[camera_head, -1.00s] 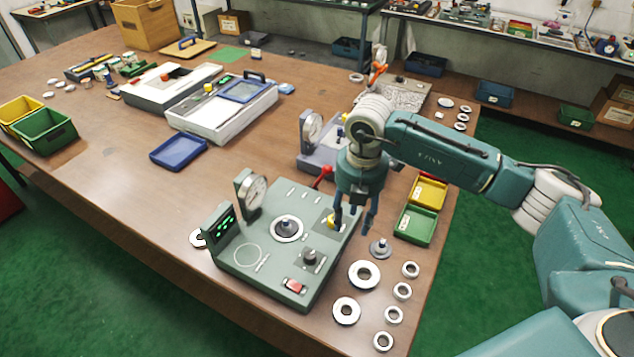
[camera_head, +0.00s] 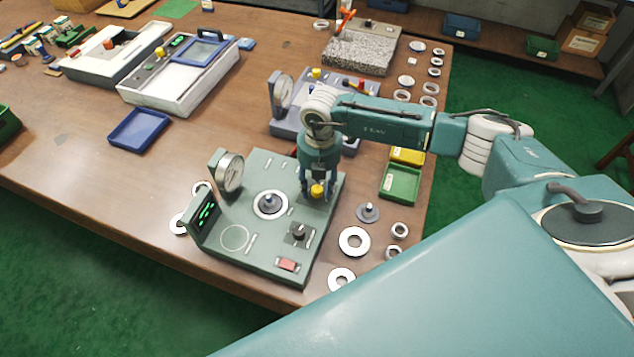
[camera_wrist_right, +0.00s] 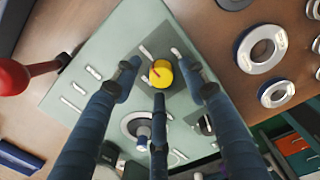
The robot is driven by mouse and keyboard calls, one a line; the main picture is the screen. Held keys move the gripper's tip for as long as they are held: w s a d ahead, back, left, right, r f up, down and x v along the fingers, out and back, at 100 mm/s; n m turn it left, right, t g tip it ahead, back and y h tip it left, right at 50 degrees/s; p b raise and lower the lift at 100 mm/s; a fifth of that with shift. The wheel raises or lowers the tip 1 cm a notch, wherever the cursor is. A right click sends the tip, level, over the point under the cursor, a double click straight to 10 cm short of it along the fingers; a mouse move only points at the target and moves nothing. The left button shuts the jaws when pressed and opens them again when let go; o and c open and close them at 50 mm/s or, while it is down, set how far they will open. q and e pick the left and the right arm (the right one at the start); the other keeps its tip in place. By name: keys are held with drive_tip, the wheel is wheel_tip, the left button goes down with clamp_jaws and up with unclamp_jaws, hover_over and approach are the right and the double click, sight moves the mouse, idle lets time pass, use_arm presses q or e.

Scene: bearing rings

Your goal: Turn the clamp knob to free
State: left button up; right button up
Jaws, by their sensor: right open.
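A yellow knob (camera_head: 318,191) with a red pointer line sits on a dark patch of the green-grey bench fixture (camera_head: 262,245). It also shows in the right wrist view (camera_wrist_right: 161,74). My right gripper (camera_head: 318,186) points down over this knob. Its fingers are open and spread around the knob in the right wrist view (camera_wrist_right: 159,80). I cannot tell how far down they reach beside it; no grip on it shows. The fixture also carries a spindle with a ring (camera_head: 270,204), a black knob (camera_head: 299,232) and a red switch (camera_head: 288,264). My left gripper is not in view.
A dial gauge (camera_head: 230,172) and a green display (camera_head: 206,213) stand at the fixture's left. Loose rings (camera_head: 354,241) lie to its right. A green tray (camera_head: 400,183) is beyond them. A red ball-ended lever (camera_wrist_right: 12,76) is near the gripper.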

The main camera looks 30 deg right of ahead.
drive_tip(key=shift+s+f, duration=0.1)
drive_tip(key=shift+f, duration=0.25)
drive_tip(key=c, duration=0.6)
clamp_jaws()
drive_tip(key=shift+f+n+b, duration=0.1)
drive_tip(key=shift+n+b, duration=0.5)
drive_tip(key=shift+b, duration=0.05)
drive_tip(key=shift+f+n+b, duration=0.1)
drive_tip(key=shift+n+b, duration=0.95)
drive_tip(key=shift+n, duration=0.05)
drive_tip(key=n+b, duration=0.3)
drive_tip(key=shift+n, duration=0.3)
drive_tip(key=n+b, duration=0.1)
drive_tip(key=n, duration=0.1)
drive_tip(key=n+b, duration=0.1)
drive_tip(key=b, duration=0.1)
drive_tip(key=shift+w+n, duration=0.2)
drive_tip(key=shift+n, duration=0.2)
drive_tip(key=n+b, duration=0.3)
use_arm(q)
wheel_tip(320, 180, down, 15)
drive_tip(key=b, duration=0.3)
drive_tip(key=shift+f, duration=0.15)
use_arm(e)
drive_tip(key=shift+r+n+g, duration=0.15)
drive_tip(key=shift+n, duration=0.85)
drive_tip(key=shift+r+n+g, duration=0.15)
drive_tip(key=shift+n, duration=0.85)
